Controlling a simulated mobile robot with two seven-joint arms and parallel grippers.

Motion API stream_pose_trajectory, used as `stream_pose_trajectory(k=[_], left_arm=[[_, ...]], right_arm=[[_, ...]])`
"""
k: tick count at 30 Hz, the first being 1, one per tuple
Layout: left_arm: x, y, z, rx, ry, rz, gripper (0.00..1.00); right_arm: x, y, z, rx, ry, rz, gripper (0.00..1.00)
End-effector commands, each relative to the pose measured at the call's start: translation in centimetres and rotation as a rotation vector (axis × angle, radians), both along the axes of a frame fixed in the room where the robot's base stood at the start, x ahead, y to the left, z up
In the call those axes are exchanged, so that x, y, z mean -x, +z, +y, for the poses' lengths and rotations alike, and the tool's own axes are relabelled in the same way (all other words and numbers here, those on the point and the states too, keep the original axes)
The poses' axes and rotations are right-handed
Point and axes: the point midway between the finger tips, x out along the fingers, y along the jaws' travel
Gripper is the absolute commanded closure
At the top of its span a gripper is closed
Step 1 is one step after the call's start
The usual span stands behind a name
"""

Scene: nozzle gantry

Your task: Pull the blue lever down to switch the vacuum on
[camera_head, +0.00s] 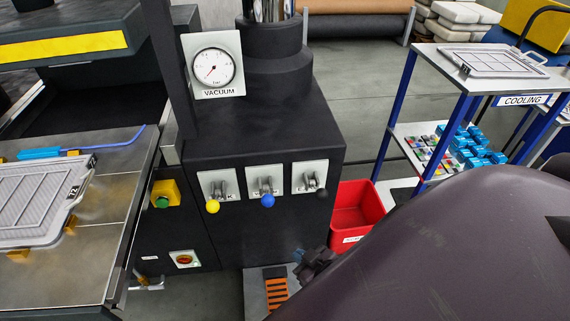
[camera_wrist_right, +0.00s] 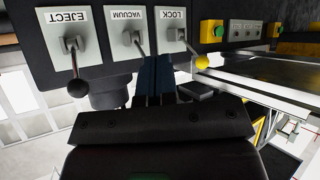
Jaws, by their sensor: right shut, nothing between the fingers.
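The blue lever's knob (camera_head: 267,200) sits on the middle plate of three on the dark machine's front in the head view. All three levers look to be at a similar angle. In the right wrist view, turned upside down, the VACUUM plate (camera_wrist_right: 124,32) shows, with the blue knob hidden behind my fingers. My right gripper (camera_head: 302,257) is below and to the right of the blue knob, shut and empty. It also shows in the right wrist view (camera_wrist_right: 156,78), in front of the VACUUM lever. I cannot tell whether it touches. My left gripper is out of view.
A yellow-knobbed lever (camera_head: 213,207) and a black-knobbed lever (camera_head: 321,193) flank the blue one closely. The vacuum gauge (camera_head: 213,67) stands above, needle pointing lower left. A red bin (camera_head: 352,210) is right of the machine. My arm covers the lower right.

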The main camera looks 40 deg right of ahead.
Motion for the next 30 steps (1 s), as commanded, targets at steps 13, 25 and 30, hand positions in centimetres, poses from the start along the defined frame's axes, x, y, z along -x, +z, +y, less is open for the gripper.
stream_pose_trajectory(k=[13,25,30], left_arm=[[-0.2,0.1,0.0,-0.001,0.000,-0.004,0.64],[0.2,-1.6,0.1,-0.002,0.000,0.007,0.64],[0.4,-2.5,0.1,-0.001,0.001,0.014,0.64]], right_arm=[[0.6,-0.3,-0.1,-0.001,-0.001,0.015,1.00],[-6.3,-1.3,-3.2,-0.056,0.233,0.318,1.00],[-9.5,1.1,-5.3,-0.064,0.417,0.510,1.00]])
